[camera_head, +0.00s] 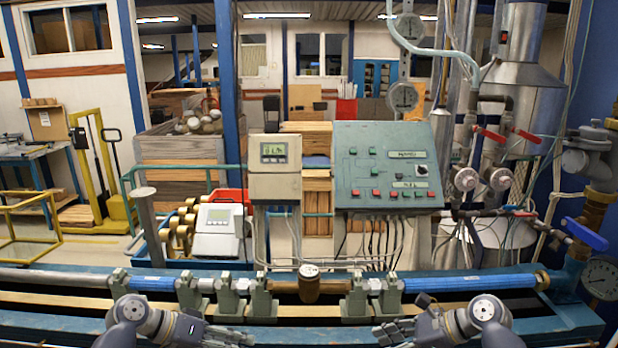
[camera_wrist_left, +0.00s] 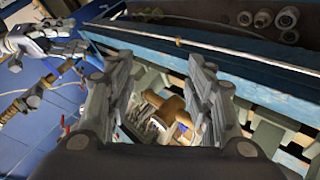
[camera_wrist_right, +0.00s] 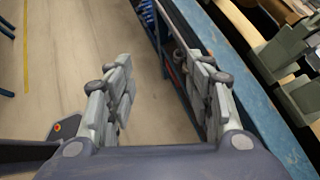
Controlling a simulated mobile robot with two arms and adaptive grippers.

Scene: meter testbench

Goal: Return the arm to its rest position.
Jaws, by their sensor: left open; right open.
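My left gripper (camera_head: 228,334) is low in the head view, in front of the bench. In the left wrist view its two fingers (camera_wrist_left: 158,100) are spread apart, with a brass meter body (camera_wrist_left: 172,112) visible beyond them and nothing held. My right gripper (camera_head: 392,331) is low in the head view, right of the middle, also in front of the bench. In the right wrist view its fingers (camera_wrist_right: 165,95) are apart and empty, over the floor beside the blue bench edge. Both forearms show at the bottom of the head view.
The blue bench (camera_head: 60,318) runs across the front. It carries a pipe line with grey clamps (camera_head: 232,300) and a brass water meter (camera_head: 310,287). A green control panel (camera_head: 388,165) stands behind. A pressure gauge (camera_head: 602,278) is at the far right.

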